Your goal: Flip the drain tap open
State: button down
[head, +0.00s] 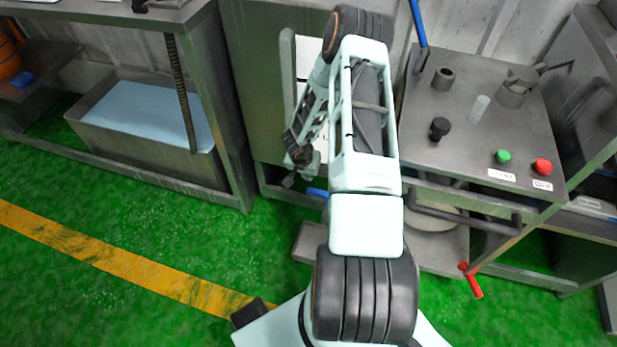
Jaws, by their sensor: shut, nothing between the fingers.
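My gripper (289,181) hangs at the end of my arm, left of the arm links and low in front of the grey machine. It is shut and empty. A small blue lever (317,192) shows just right of the gripper, low on the machine and partly hidden behind my arm. A red handle (473,282) sticks out low at the front of the machine on the right, well away from my gripper. I cannot tell for certain which of the two is the drain tap. Whether the gripper touches the blue lever is unclear.
A machine top (470,130) carries a black knob (439,129), a green button (503,156) and a red button (543,166). A dark bar handle (465,222) juts from its front. A basin of bluish liquid (150,112) stands at left. The green floor (110,230) is clear there.

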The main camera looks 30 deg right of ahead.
aim_at(320, 194)
jog(key=b+x, duration=0.2)
jog(key=x, duration=0.5)
jog(key=shift+d+f, duration=0.15)
jog(key=shift+f, duration=0.15)
